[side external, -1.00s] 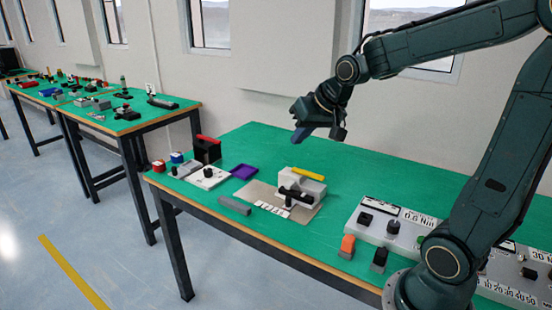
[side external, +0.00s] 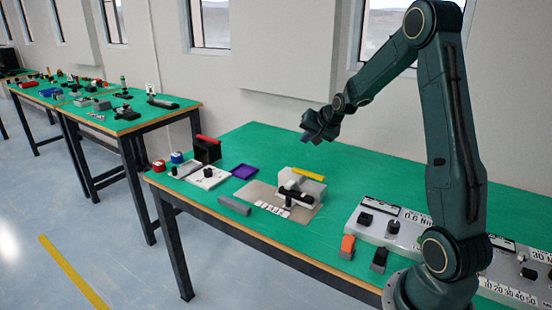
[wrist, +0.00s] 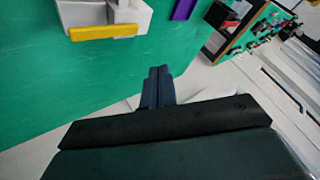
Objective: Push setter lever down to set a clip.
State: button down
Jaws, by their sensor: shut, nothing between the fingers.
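A grey setter fixture (side external: 316,188) stands on a beige plate (side external: 258,190) on the green bench in the side view. A yellow bar (side external: 308,174) lies along its top, and a dark lever-like part (side external: 296,194) is on its front. I cannot tell the lever's exact position. My gripper (side external: 318,132) is in the air above and behind the fixture, apart from it. In the wrist view its fingers (wrist: 158,84) are together and empty. The yellow bar (wrist: 103,32) and part of the fixture (wrist: 132,15) show at the upper left there; the lever is not seen.
White tiles (side external: 273,209) lie at the plate's front edge. A purple tray (side external: 243,171), a black box with a red top (side external: 207,150) and a grey bar (side external: 234,206) are left of the fixture. A control panel (side external: 385,230) stands to the right. Green surface behind the fixture is clear.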

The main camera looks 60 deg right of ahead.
jog(key=shift+m+h, duration=0.3)
jog(key=shift+m, duration=0.2)
jog(key=d+f, duration=0.2)
jog(key=d, duration=0.1)
jog(key=shift+d+f, duration=0.1)
jog(key=shift+d, duration=0.15)
jog(key=shift+f, duration=0.1)
send_near(306, 172)
jog(key=shift+w+d+f, duration=0.4)
jog(key=shift+w+f, duration=0.05)
jog(key=shift+w, duration=0.3)
jog(key=shift+w+d+f, duration=0.4)
jog(key=shift+w+f, duration=0.1)
jog(key=shift+w, duration=0.3)
jog(key=shift+w+d+f, duration=0.4)
jog(key=shift+w+f, duration=0.05)
jog(key=shift+w, duration=0.3)
jog(key=shift+f, duration=1.3)
dwell(2.0)
jog(key=shift+r, duration=1.25)
